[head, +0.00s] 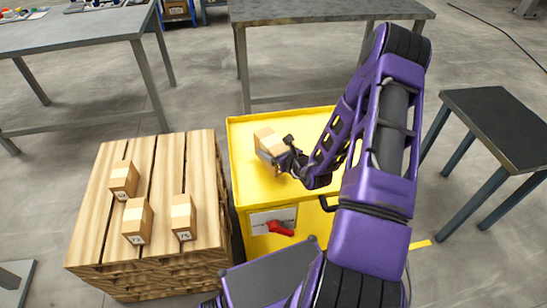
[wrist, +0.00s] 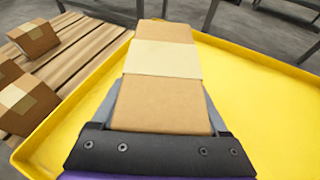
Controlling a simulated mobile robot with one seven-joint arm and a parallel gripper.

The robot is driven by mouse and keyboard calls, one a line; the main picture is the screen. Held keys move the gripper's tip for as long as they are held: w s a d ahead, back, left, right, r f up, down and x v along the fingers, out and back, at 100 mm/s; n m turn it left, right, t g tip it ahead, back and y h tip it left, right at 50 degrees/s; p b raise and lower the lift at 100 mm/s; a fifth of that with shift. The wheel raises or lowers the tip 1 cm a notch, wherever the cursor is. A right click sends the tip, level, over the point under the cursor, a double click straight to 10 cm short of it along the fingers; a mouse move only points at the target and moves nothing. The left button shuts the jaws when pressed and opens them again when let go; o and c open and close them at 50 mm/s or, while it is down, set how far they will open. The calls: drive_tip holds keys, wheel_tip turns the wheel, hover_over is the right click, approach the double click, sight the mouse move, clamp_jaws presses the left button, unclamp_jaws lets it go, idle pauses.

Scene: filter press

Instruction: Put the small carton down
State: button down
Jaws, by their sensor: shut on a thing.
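The small carton (head: 268,148) is brown with a pale tape band. It also fills the middle of the wrist view (wrist: 165,95). My gripper (head: 284,160) is shut on it, with a finger along each side in the wrist view. The carton is over the yellow top (head: 240,186) of a cart, inside its raised rim. I cannot tell whether its underside touches the surface. The far fingertips are mostly hidden by the carton.
A wooden pallet stack (head: 94,215) stands left of the cart with three similar cartons (head: 137,221). A red handle (head: 280,228) is on the cart's front. Grey tables stand behind, and a dark-topped table (head: 500,125) is at right. Yellow surface around the carton is clear.

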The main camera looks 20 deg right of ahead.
drive_tip(key=shift+f+b, duration=0.3)
drive_tip(key=shift+f, duration=1.35)
drive_tip(key=shift+f, duration=0.15)
unclamp_jaws()
drive_tip(key=shift+r, duration=0.2)
drive_tip(key=p+v, duration=0.1)
drive_tip(key=v, duration=1.1)
drive_tip(key=shift+w, duration=0.1)
